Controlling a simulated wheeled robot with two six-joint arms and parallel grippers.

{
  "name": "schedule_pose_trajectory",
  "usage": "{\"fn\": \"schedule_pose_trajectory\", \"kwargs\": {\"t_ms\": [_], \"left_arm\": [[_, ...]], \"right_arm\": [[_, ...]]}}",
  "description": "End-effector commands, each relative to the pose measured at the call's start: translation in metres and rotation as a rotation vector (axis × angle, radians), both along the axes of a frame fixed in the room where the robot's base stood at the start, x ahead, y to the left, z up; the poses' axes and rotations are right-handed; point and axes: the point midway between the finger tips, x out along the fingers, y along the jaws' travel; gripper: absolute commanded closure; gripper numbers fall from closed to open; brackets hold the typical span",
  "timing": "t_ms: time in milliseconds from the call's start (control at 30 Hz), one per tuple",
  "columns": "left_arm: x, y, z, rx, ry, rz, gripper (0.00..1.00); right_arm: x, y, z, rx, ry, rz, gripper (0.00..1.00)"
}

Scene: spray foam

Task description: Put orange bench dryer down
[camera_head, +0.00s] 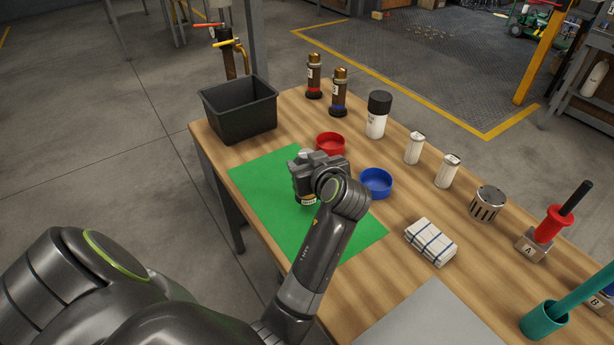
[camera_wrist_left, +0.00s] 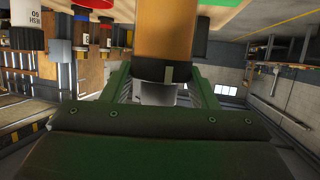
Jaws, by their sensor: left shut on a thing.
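My left gripper (camera_head: 312,172) is low over the green mat (camera_head: 262,210) on the wooden table and hides most of what it holds. It is shut on the orange bench dryer, whose small yellowish and dark part (camera_head: 307,200) shows below the jaws. In the left wrist view, which is upside down, the dryer's orange body (camera_wrist_left: 168,38) sits between the jaws (camera_wrist_left: 165,88), with dark parts beside it. The dryer is very near the mat; I cannot tell if it touches. My right gripper is not in view.
A red dish (camera_head: 331,143) and a blue dish (camera_head: 376,183) stand just right of the mat. A black bin (camera_head: 240,108) stands behind it. A folded cloth (camera_head: 430,242), bottles and shakers stand farther right. The mat's left and front parts are clear.

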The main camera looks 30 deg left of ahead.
Motion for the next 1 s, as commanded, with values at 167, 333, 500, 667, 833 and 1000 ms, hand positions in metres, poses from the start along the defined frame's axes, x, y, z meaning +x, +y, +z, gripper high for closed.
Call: {"fn": "schedule_pose_trajectory", "kwargs": {"t_ms": [167,333,500,667,833,1000], "left_arm": [[-0.001,0.000,-0.026,0.002,0.004,-0.001,0.92],[0.000,0.000,-0.035,0.001,0.000,-0.001,0.92],[0.000,0.000,-0.035,0.000,-0.001,-0.002,0.92],[0.000,0.000,-0.038,0.000,0.001,-0.001,0.42],[0.000,0.000,-0.037,0.000,0.001,-0.001,0.25],[0.000,0.000,-0.037,0.000,0.001,-0.001,0.25]], "right_arm": [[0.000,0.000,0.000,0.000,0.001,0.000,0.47],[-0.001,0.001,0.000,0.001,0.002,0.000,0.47],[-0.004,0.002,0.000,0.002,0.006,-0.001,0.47],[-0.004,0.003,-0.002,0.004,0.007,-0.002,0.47],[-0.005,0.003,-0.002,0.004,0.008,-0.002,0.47],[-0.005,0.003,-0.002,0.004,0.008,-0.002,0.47]]}}
